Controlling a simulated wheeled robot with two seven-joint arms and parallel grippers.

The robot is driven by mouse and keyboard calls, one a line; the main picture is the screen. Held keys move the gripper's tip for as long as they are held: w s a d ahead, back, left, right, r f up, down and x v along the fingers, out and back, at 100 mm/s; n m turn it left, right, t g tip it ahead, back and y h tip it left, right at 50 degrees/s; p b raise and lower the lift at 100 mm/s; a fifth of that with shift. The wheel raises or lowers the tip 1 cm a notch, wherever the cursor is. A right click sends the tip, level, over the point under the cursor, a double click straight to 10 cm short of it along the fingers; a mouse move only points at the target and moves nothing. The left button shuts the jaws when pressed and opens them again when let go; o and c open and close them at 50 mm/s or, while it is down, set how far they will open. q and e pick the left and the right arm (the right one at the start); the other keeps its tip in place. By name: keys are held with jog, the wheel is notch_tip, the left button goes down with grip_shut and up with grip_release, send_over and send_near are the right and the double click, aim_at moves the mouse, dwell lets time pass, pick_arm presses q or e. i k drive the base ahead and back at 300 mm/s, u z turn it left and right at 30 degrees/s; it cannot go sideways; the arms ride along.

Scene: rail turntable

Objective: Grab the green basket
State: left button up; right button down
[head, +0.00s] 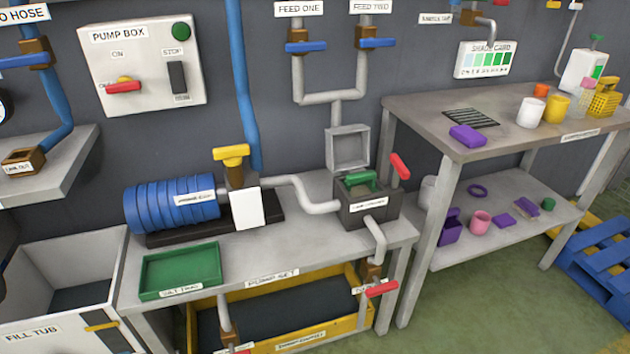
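A green piece (357,180) with a raised, handle-like top sits in the open top of a dark grey box (368,207) on the pump bench. It looks like the green basket, but most of it is hidden inside the box. The box's light grey square lid (347,147) stands open behind it. A flat green tray (180,271) labelled as a silt tray lies at the bench's front left. Neither of my grippers is in view.
Pipes and a red-handled valve (400,167) stand close around the box. A blue ribbed pump (170,203) is to its left. A side table (510,110) with cups and small parts is at right. A blue pallet (597,258) lies on the floor.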

aim_at(360, 192)
jog(key=z, duration=0.15)
jog(key=i, duration=0.85)
jog(key=u, duration=3.6)
jog(key=k, duration=2)
